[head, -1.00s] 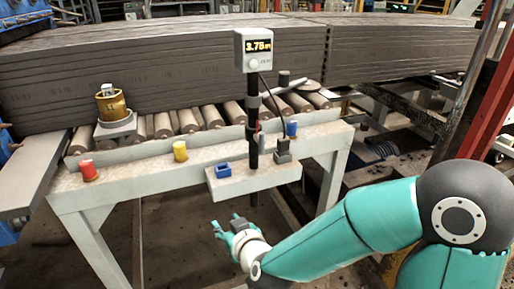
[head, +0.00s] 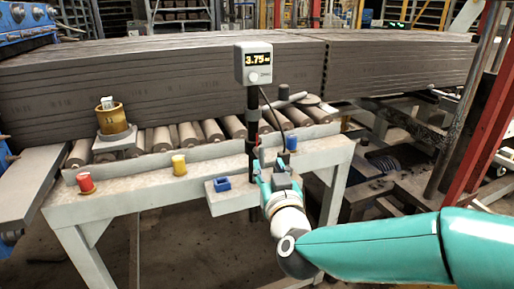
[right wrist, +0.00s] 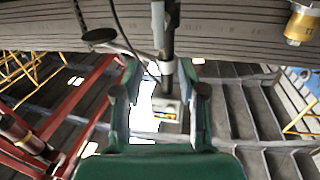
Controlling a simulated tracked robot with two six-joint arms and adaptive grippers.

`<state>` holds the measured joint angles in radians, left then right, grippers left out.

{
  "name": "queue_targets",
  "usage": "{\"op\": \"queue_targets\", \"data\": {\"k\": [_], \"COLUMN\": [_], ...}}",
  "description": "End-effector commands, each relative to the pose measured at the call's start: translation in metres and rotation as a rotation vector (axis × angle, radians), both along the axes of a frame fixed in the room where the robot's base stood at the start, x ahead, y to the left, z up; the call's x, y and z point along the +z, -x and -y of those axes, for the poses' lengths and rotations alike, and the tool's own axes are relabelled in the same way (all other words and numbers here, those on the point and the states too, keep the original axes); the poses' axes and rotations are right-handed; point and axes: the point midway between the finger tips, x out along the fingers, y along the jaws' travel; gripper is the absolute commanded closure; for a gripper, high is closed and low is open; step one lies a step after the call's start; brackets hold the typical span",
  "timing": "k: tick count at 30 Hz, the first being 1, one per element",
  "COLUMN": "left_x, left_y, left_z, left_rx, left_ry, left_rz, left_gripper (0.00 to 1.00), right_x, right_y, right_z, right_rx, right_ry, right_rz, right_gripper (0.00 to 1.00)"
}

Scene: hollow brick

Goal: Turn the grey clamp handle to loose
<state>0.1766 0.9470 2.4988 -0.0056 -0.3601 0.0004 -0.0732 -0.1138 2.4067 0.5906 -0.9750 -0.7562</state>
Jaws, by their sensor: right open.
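The black post (head: 252,110) carries a small red and grey fitting (head: 257,141) just above my right fingertips; I cannot clearly single out the grey clamp handle there. My right gripper (head: 270,165) is open in front of the post, over the small shelf. In the right wrist view the open fingers (right wrist: 163,90) frame the post, with a lighter grey section (right wrist: 168,67) of it between or behind them. Contact cannot be told. My left gripper is not in view.
A meter box (head: 254,63) tops the post. A grey arm (head: 288,101) runs from it to a disc (head: 308,100). A blue block (head: 222,184) sits on the shelf. The brick stack (head: 150,90) lies behind.

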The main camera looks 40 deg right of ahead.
Motion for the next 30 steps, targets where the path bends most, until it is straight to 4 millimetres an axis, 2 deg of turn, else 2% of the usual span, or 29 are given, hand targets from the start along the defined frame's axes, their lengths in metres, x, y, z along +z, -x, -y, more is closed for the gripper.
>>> {"op": "queue_targets", "data": {"k": [6, 12, 18, 26, 27, 30], "left_x": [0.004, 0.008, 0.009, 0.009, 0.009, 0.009], "left_y": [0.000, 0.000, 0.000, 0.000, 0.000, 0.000], "left_z": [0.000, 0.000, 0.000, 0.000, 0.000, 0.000], "left_rx": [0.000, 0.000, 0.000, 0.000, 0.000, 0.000], "left_ry": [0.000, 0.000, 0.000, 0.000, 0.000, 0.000], "left_rz": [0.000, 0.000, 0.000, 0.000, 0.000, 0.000], "left_gripper": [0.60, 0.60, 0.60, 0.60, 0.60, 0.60], "right_x": [0.000, 0.001, 0.000, 0.000, 0.000, 0.000], "right_y": [-0.044, -0.073, -0.085, -0.087, -0.086, -0.086], "right_z": [0.021, 0.033, 0.038, 0.038, 0.038, 0.038], "right_rx": [-0.002, 0.001, 0.003, 0.004, 0.004, 0.004], "right_ry": [-0.001, -0.001, 0.000, -0.001, -0.001, -0.001], "right_rz": [-0.003, 0.000, -0.001, 0.000, 0.000, 0.000], "right_gripper": [0.59, 0.59, 0.59, 0.59, 0.61, 0.77]}}
